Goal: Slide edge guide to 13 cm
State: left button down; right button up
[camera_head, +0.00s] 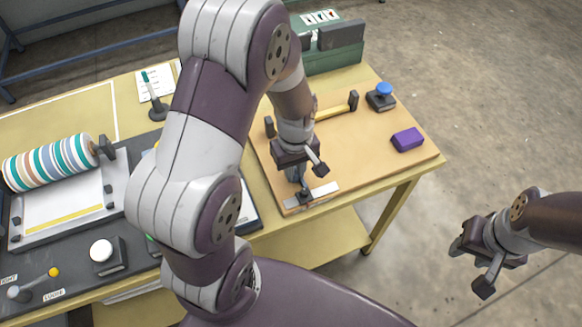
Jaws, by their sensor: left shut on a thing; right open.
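The edge guide (305,195) appears as a small dark piece at the front edge of the tan board, on a pale scale strip (325,188). My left gripper (304,178) is right above it and shut on it; the fingers and wrist hide much of it. The scale's marks are too small to read, so I cannot tell the guide's setting. My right gripper (474,268) is open and empty, over the floor to the right of the table.
The tan board (365,165) carries a yellow bar (333,112) between dark posts, a blue-topped stamp (381,97) and a purple block (407,139). A green box (335,60) stands behind. A striped roll (50,162) and a white-knobbed button (102,250) are left. My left arm hides the middle.

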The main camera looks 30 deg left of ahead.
aim_at(296, 171)
pick_arm(q)
jog(key=c, duration=1)
grip_release()
jog(key=shift+c, duration=0.2)
jog(key=shift+r, duration=0.1)
notch_tip(296, 171, up, 12)
jog(key=p, duration=0.1)
jog(key=shift+r, duration=0.25)
jog(key=s+d+f+m+t+p, duration=0.1)
jog(key=s+f+m, duration=0.1)
jog(key=s+m, duration=0.4)
jog(key=m, duration=0.4)
jog(key=shift+d+f, duration=0.25)
jog(key=shift+d, duration=0.15)
